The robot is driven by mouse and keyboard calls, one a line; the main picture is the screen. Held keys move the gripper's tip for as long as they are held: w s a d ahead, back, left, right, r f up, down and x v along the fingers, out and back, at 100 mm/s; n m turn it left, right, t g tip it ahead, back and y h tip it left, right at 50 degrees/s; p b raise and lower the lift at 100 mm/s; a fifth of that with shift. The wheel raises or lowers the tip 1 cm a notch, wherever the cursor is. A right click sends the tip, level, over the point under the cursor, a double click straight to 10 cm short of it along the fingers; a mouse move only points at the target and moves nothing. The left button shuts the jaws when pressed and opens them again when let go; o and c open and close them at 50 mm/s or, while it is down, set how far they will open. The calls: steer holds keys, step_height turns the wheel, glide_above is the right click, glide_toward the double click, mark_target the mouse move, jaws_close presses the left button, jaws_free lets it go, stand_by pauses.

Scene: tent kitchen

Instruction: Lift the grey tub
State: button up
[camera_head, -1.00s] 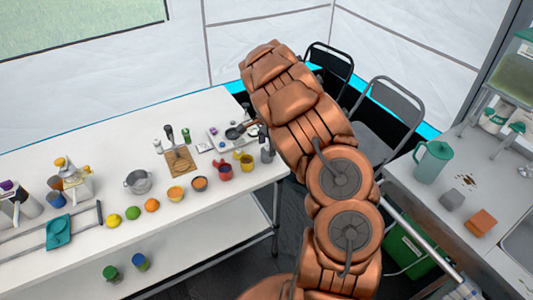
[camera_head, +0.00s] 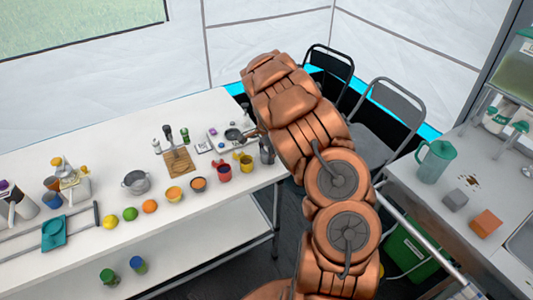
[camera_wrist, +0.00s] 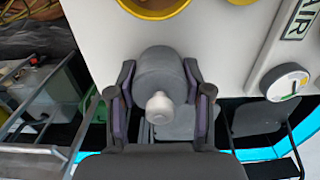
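The grey tub (camera_head: 267,154) stands at the right end of the white table in the head view, partly hidden by my arm. In the wrist view the tub (camera_wrist: 160,72) is a dark grey round body with a pale knob at its near end. My gripper (camera_wrist: 160,78) has one finger on each side of the tub. The fingers are spread and close to its sides; firm contact does not show. In the head view my gripper is hidden behind my arm, over the tub.
The table's right edge is close to the tub. Chairs (camera_head: 385,125) stand beyond, to the right.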

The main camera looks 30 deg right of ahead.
steer(key=shift+c, duration=0.5)
steer(key=shift+r+p, duration=0.45)
steer(key=shift+r, duration=4.05)
